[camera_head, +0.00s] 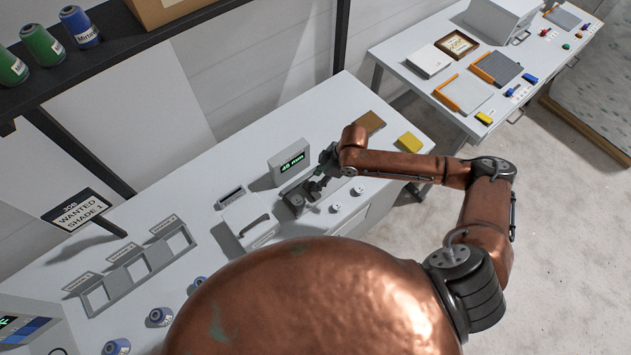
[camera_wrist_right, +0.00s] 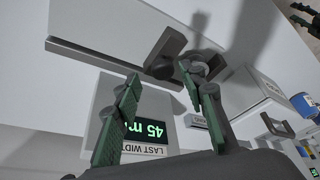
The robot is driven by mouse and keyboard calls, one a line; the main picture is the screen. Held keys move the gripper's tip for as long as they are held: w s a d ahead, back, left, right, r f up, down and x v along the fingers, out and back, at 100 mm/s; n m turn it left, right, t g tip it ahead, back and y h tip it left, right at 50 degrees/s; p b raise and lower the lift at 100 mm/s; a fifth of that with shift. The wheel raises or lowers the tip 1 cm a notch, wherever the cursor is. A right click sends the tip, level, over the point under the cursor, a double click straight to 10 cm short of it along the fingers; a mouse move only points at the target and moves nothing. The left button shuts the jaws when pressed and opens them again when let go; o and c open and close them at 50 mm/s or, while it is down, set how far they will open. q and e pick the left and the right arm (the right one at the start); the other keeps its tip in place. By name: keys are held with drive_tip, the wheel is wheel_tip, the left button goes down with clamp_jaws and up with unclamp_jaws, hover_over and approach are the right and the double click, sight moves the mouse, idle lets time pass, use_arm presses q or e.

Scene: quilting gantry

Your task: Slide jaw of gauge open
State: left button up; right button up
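The gauge (camera_head: 297,198) lies on the white bench in front of a display box (camera_head: 289,162) reading 45 mm. In the right wrist view it shows as a grey rail (camera_wrist_right: 95,53) with an upright jaw block (camera_wrist_right: 165,50) and a round-knobbed part (camera_wrist_right: 197,70). My right gripper (camera_head: 322,177) is at the gauge. In its wrist view the green-padded fingers (camera_wrist_right: 160,78) are wide apart; one fingertip overlaps the knobbed part, and contact is unclear.
A lidded white box (camera_head: 248,220) stands left of the gauge, and two small knobs (camera_head: 346,199) are in front. A yellow block (camera_head: 410,142) and a brown pad (camera_head: 370,122) lie to the right. Labelled trays (camera_head: 128,265) and blue spools (camera_head: 159,317) are at left.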

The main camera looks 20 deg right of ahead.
drive_tip(key=v, duration=0.9)
